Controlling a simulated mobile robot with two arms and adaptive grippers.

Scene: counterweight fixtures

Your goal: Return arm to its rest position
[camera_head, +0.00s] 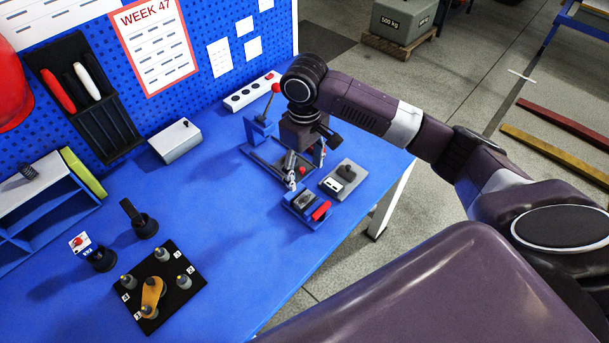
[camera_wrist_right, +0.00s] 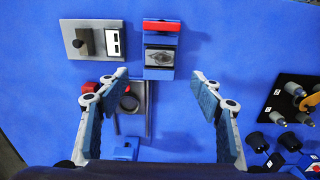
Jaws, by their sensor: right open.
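My right arm reaches in from the right in the head view. Its gripper (camera_head: 306,166) points down over a blue fixture (camera_head: 262,128) with a red-knobbed lever (camera_head: 275,88). In the right wrist view the gripper (camera_wrist_right: 160,86) has its fingers wide apart with nothing held between them. Part of the fixture, a grey piece with a dark round part (camera_wrist_right: 130,102), shows below the fingers, near the left one. I cannot tell whether the fingers touch it. My left gripper is not in view.
A grey plate with a black knob (camera_head: 343,179) and a blue block with a red handle (camera_head: 307,206) sit close by. A black numbered plate with pegs (camera_head: 185,290) stands front left. A white power strip (camera_head: 252,92) lies behind. The middle of the blue table (camera_head: 225,210) is clear.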

